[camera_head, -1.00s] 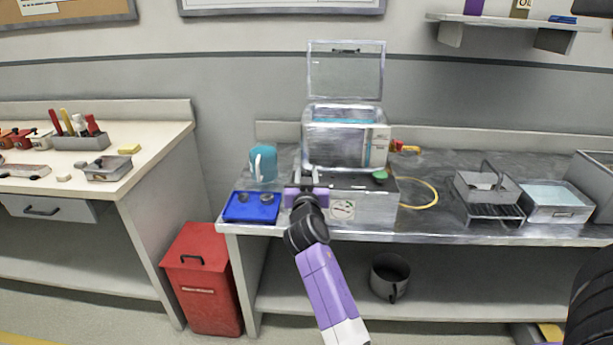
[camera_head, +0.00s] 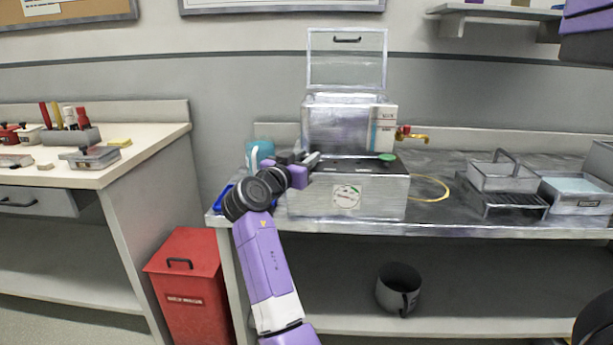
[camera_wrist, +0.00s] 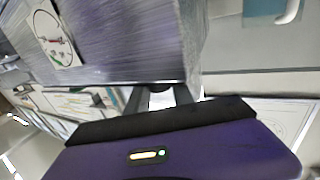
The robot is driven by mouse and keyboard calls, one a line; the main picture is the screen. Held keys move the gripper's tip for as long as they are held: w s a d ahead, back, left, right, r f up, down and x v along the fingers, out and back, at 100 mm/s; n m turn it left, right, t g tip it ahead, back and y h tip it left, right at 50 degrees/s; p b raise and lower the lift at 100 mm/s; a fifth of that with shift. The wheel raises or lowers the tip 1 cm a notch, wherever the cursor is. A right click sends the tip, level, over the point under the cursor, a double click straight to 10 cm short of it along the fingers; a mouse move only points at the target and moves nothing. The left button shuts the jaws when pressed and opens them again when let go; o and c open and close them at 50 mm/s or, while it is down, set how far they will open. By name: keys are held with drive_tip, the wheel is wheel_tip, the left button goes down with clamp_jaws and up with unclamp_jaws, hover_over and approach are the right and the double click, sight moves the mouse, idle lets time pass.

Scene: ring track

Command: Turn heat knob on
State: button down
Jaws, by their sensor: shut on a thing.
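The metal heating unit (camera_head: 375,202) stands on the steel bench with its clear lid (camera_head: 347,65) raised. A round dial label (camera_head: 346,197) with a green mark is on its front; the label also shows in the wrist view (camera_wrist: 52,38). My gripper (camera_head: 312,160) is at the unit's upper left front corner. In the wrist view its fingers (camera_wrist: 160,97) are close together at the unit's edge, around a small dark part (camera_wrist: 160,87) that seems to be the heat knob. The knob is mostly hidden, and its turn cannot be read.
A teal mug (camera_head: 258,150) and a blue tray (camera_head: 222,196) are behind my arm on the left. A brass tap (camera_head: 411,135) and yellow hose (camera_head: 437,187) are on the right. A wire rack (camera_head: 503,190) stands farther right. A red bin (camera_head: 187,285) stands on the floor.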

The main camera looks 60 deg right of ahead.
drive_tip(key=m+g+b, duration=0.2)
drive_tip(key=g, duration=0.1)
drive_tip(key=m+g+y+b, duration=0.1)
drive_tip(key=g+b, duration=0.1)
drive_tip(key=b, duration=0.1)
drive_tip(key=shift+f+m+g, duration=0.15)
drive_tip(key=shift+m+g, duration=0.25)
drive_tip(key=m+g+y+b, duration=0.1)
drive_tip(key=m+g+y, duration=0.1)
drive_tip(key=g, duration=0.1)
drive_tip(key=shift+m+g, duration=0.3)
drive_tip(key=shift+m+g+y+b, duration=0.5)
drive_tip(key=shift+m+g+b, duration=0.1)
drive_tip(key=shift+g, duration=0.2)
drive_tip(key=shift+m+g+y, duration=0.5)
drive_tip(key=shift+g, duration=0.1)
drive_tip(key=c, duration=1.1)
unclamp_jaws()
drive_tip(key=shift+w, duration=0.1)
